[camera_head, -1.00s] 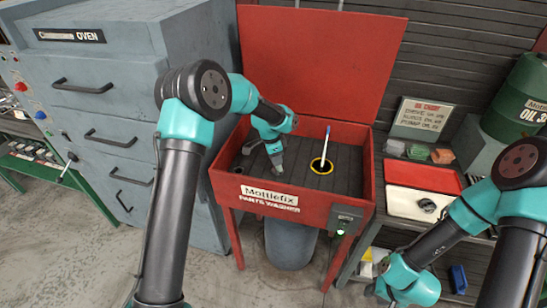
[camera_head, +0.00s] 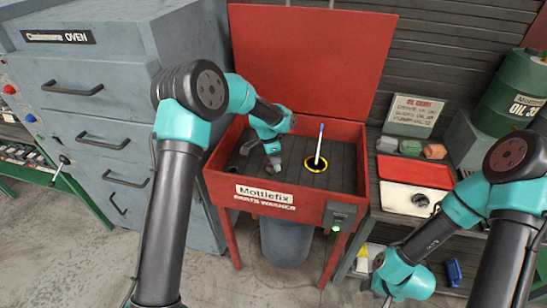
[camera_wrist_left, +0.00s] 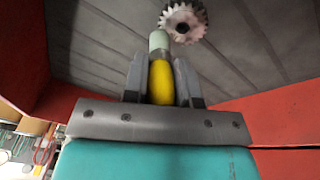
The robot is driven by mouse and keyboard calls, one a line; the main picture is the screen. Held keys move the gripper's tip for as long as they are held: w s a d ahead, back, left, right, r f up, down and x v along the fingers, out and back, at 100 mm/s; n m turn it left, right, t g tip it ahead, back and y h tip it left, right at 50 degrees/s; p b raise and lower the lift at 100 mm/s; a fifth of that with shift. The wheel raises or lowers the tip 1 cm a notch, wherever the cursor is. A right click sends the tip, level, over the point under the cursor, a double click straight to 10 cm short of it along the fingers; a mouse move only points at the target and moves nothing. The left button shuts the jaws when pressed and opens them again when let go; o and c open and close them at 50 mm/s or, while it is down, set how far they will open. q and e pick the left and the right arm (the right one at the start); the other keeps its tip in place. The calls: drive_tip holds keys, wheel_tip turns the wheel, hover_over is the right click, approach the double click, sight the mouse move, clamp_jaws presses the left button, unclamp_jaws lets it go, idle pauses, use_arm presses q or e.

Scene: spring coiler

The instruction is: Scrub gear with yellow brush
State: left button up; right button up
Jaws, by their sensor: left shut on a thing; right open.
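My left gripper (camera_head: 271,150) is inside the red parts washer (camera_head: 265,200), low over its dark slatted floor. In the left wrist view it (camera_wrist_left: 161,85) is shut on the yellow brush (camera_wrist_left: 161,80), whose pale end points away from the jaws. A silvery toothed gear (camera_wrist_left: 183,21) lies just beyond that pale end. I cannot tell whether the brush touches it. In the head view the gear is small and hard to make out by the left fingertips. My right gripper (camera_head: 380,288) is open, low at the front right, outside the washer.
A white and blue stick (camera_head: 319,145) stands in a black and yellow ring (camera_head: 316,164) in the washer, right of my left gripper. The raised red lid is behind. The grey oven (camera_head: 110,100) is at left.

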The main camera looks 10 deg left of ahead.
use_arm(q)
drive_tip(key=shift+a+f, duration=0.1)
drive_tip(key=shift+f, duration=0.05)
drive_tip(key=shift+a, duration=0.7)
drive_tip(key=shift+a+r, duration=0.2)
drive_tip(key=shift+a, duration=0.6)
drive_tip(key=shift+d, duration=0.1)
drive_tip(key=shift+d, duration=0.75)
drive_tip(key=shift+d, duration=0.1)
drive_tip(key=shift+d+f, duration=0.15)
drive_tip(key=shift+d, duration=0.5)
